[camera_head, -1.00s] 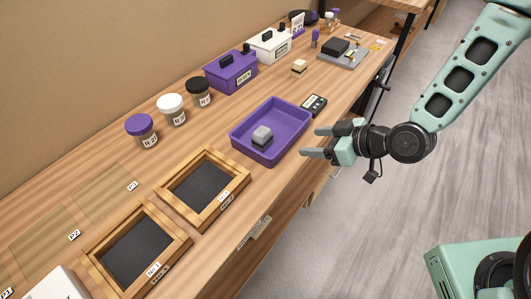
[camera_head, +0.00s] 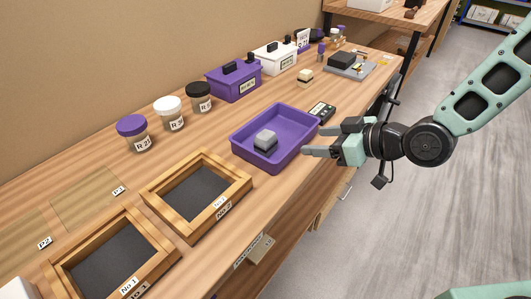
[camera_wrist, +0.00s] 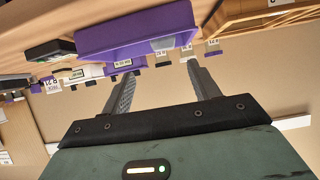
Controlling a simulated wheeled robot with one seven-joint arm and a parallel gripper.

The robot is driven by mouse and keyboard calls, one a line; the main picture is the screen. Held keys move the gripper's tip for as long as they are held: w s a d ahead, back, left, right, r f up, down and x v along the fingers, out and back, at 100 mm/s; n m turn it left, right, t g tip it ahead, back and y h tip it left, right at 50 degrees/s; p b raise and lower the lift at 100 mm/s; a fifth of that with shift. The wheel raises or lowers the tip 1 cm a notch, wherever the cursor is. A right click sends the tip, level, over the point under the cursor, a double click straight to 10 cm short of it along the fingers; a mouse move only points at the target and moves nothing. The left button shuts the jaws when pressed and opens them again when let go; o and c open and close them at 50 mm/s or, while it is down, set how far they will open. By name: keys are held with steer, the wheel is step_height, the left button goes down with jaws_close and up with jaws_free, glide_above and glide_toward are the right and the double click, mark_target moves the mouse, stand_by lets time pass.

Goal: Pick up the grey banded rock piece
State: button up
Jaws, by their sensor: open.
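The grey banded rock piece (camera_head: 265,140) lies in the purple tray (camera_head: 241,153) on the workbench, near the tray's left part. In the wrist view the purple tray (camera_wrist: 130,42) shows at the top, with a small grey part of the rock (camera_wrist: 162,44) at its edge. My gripper (camera_head: 322,140) is open and empty, just right of the tray and apart from it. Its two fingers point left toward the tray. In the wrist view the fingers (camera_wrist: 158,82) are spread with nothing between them.
Two wooden frames (camera_head: 240,190) with dark insides lie left of the tray. Jars (camera_head: 132,137), a purple box (camera_head: 232,84) and a white box (camera_head: 275,62) stand behind. A small dark device (camera_head: 321,113) lies beside the tray's right end. A tan layered block (camera_head: 305,78) sits farther back.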

steer(key=shift+a+f+b, duration=0.1)
steer(key=shift+f+b, duration=0.35)
steer(key=shift+b, duration=0.45)
glide_toward(272, 140)
steer(key=x, duration=0.5)
steer(key=shift+w+f, duration=0.15)
steer(key=shift+f, duration=0.25)
steer(key=shift+x, duration=2.7)
steer(key=shift+a+r, duration=0.15)
steer(key=shift+r, duration=0.05)
steer(key=shift+c, duration=0.3)
steer(key=c, duration=0.9)
